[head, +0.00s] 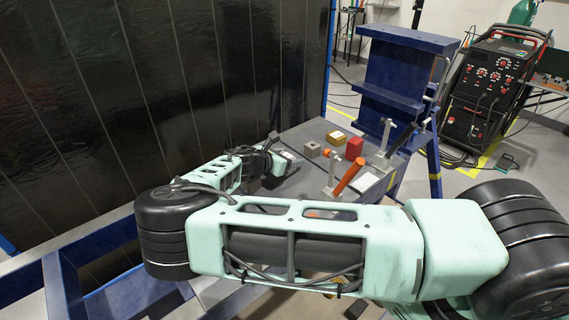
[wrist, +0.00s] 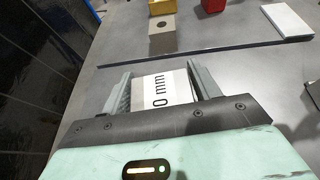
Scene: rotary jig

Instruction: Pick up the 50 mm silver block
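My gripper (wrist: 158,82) is at the far end of my arm, low over the grey table. In the wrist view a silver-grey block (wrist: 163,75) lies between its two fingers. Its top carries a white label that reads "0 mm" in black. The start of the label is cut off from view. The fingers stand wide, one on each side of the block and close to it. I cannot tell whether both touch it. In the head view my gripper (head: 283,163) is small and partly hidden by the arm.
Beyond a dark seam on the table stand a grey-tan block with a hole (wrist: 162,35), a yellow block (wrist: 162,6) and a red block (head: 354,147). A white plate (wrist: 287,21) lies to the right. An orange-handled clamp (head: 348,177) stands nearby. A dark panel wall (head: 160,80) rises left.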

